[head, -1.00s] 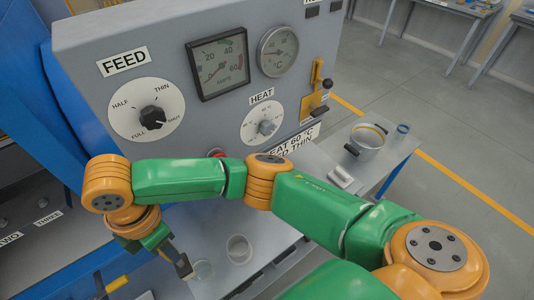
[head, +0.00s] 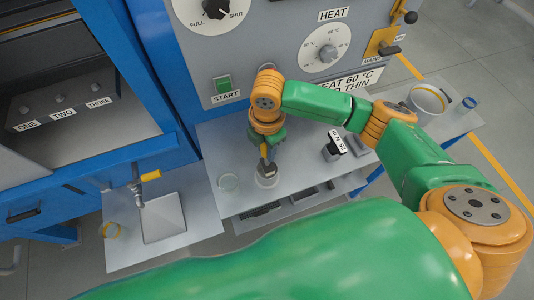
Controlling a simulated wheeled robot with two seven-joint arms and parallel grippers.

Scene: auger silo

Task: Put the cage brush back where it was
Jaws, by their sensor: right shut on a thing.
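My right gripper (head: 266,145) points down over the grey bench and is shut on the cage brush (head: 264,153). A short yellow piece of the brush shows below the fingers, with a darker part under it. The brush's lower end is at the mouth of a pale cup (head: 267,181) on the bench. I cannot tell how deep it reaches into the cup. My left gripper is not in view.
A yellow-handled tap (head: 149,176) is over a sink (head: 164,218) at the left. A black-topped block (head: 333,149) and a pot (head: 428,101) stand to the right. The control panel (head: 270,50) rises behind.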

